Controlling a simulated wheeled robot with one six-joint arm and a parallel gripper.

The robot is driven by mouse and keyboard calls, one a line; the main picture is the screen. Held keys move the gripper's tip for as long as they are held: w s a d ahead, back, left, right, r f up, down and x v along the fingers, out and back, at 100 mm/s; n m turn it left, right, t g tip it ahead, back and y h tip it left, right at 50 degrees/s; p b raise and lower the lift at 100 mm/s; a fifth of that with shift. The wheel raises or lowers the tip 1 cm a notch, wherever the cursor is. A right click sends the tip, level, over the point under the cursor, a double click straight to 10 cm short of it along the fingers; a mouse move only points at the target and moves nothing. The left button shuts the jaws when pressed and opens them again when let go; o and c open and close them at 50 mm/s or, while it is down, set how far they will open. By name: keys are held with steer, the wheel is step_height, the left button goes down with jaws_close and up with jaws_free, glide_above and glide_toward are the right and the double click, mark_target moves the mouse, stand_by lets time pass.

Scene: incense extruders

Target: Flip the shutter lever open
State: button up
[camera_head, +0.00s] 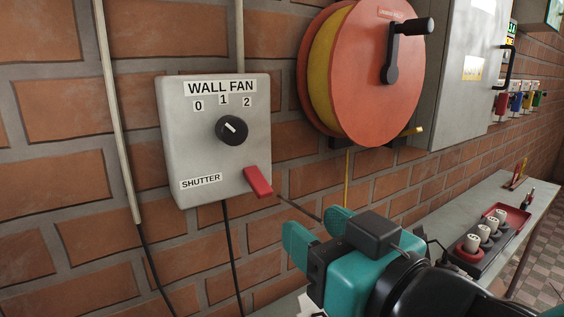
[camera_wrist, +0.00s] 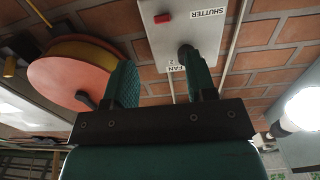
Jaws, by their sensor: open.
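The grey WALL FAN control box (camera_head: 182,140) is mounted on the brick wall. Its red shutter lever (camera_head: 258,181) sticks out at the lower right, beside the SHUTTER label (camera_head: 201,181), and slants down to the right. A black rotary knob (camera_head: 232,130) sits above it, under the marks 0, 1 and 2. My gripper (camera_head: 314,226) is open and empty, below and to the right of the lever, apart from it. In the wrist view the box (camera_wrist: 207,15) appears upside down, with the red lever (camera_wrist: 163,17) beyond the open fingers (camera_wrist: 162,80).
A red and yellow hose reel (camera_head: 352,75) with a black crank hangs right of the box. A grey cabinet (camera_head: 455,75) is further right. A bench (camera_head: 500,190) below carries a dark tray with several white cylindrical items. Black cables hang below the box.

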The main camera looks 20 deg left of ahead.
mark_target(267, 194)
steer(key=p+x, duration=1)
steer(key=shift+w+a+r, duration=0.15)
steer(key=shift+a+r, duration=0.05)
steer(key=shift+a, duration=0.15)
steer(key=shift+w+a+f+p, duration=0.25)
steer(key=shift+w+a+p, duration=0.1)
steer(key=shift+a, duration=0.1)
steer(key=shift+c, duration=0.2)
steer(key=c, duration=0.9)
steer(key=shift+r, duration=0.1)
